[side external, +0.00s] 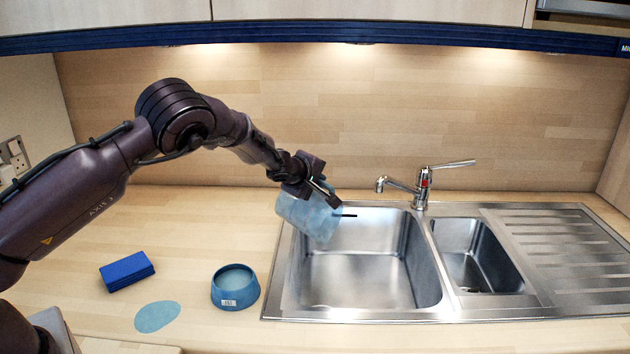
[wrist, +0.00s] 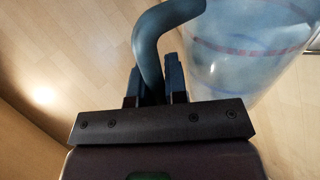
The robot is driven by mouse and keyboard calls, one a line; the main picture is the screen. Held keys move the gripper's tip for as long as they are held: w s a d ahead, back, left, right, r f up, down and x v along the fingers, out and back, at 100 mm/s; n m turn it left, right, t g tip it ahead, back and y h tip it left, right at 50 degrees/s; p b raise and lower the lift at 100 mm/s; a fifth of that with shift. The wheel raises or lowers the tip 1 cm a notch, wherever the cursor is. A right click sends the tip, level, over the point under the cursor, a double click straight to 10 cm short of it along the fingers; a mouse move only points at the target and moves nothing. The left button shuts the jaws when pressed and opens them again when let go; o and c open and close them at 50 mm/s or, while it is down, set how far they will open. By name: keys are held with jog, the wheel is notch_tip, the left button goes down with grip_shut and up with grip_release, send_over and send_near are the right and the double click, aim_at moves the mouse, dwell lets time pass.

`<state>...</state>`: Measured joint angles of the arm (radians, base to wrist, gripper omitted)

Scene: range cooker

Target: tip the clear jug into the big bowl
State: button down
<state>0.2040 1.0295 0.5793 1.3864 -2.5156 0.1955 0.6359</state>
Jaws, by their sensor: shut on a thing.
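The clear jug (side external: 308,217), see-through with a bluish tint, hangs tilted over the left back edge of the sink's big bowl (side external: 372,280). No stream from it shows. My gripper (side external: 322,192) is above the jug in the side view. In the wrist view my gripper (wrist: 157,85) is shut on the jug's curved grey-blue handle (wrist: 150,42), and the jug's wall (wrist: 245,55) with a reddish line fills the upper right. I cannot tell how much is in the jug. The big bowl's metal floor looks bare.
A small basin (side external: 478,255) and a ribbed drainer (side external: 570,250) lie to the right. The tap (side external: 420,190) stands behind the sink. A blue dish (side external: 235,288), a flat light-blue patch (side external: 157,316) and a dark blue block (side external: 126,272) are on the counter at left.

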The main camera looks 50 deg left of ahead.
jog(key=shift+d, duration=0.1)
jog(key=shift+w+d+r+m+y, duration=0.1)
jog(key=shift+d+m+y, duration=0.15)
jog(key=shift+d, duration=0.2)
jog(key=shift+w+d+r+m+y, duration=0.15)
jog(key=shift+d+y, duration=0.1)
jog(key=shift+d, duration=0.15)
jog(key=shift+d, duration=0.25)
dwell(1.1)
jog(key=shift+w+d+m+y, duration=0.2)
jog(key=shift+d+m+y, duration=0.15)
jog(key=shift+d, duration=0.35)
jog(key=shift+d, duration=0.1)
dwell(1.6)
